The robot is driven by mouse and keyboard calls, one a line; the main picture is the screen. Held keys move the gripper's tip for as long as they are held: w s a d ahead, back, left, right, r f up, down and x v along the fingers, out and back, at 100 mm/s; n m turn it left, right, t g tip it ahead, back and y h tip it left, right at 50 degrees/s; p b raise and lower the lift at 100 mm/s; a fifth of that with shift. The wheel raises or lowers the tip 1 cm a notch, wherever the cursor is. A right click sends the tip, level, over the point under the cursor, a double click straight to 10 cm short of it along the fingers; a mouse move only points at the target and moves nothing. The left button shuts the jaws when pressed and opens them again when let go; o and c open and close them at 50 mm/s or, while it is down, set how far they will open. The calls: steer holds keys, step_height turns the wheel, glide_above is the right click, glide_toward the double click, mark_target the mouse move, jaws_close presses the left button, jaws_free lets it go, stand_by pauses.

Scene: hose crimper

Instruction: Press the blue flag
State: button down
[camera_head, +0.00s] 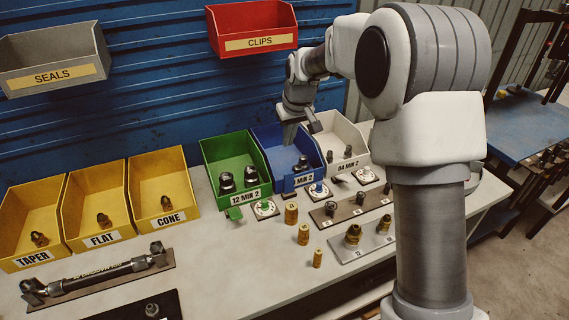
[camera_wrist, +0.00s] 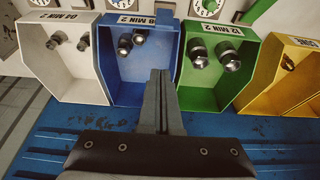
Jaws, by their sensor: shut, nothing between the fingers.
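A green bin (camera_head: 210,150) with its own green tab (camera_head: 234,213) stands left, a white bin (camera_head: 362,147) right. Small dials (camera_head: 319,190) and brass fittings (camera_head: 291,213) stand in front. Red (camera_head: 222,40) and grey (camera_head: 92,38) bins hang on the blue wall (camera_head: 150,100) behind.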

mark_target(289, 183)
steer(key=shift+w+a+f, duration=0.25)
steer(key=shift+w+f, duration=0.05)
steer(key=shift+f, duration=0.05)
steer(key=x, duration=1)
steer(key=shift+s+f, duration=0.1)
steer(key=shift+f, duration=0.05)
steer(key=s, duration=0.1)
steer(key=s+d, duration=0.1)
steer(key=shift+s+r+p, duration=0.2)
steer(key=shift+s+p, duration=0.1)
steer(key=shift+s+d, duration=0.25)
steer(key=shift+s, duration=0.3)
steer(key=shift+f+b, duration=0.2)
steer(key=shift+b, duration=0.2)
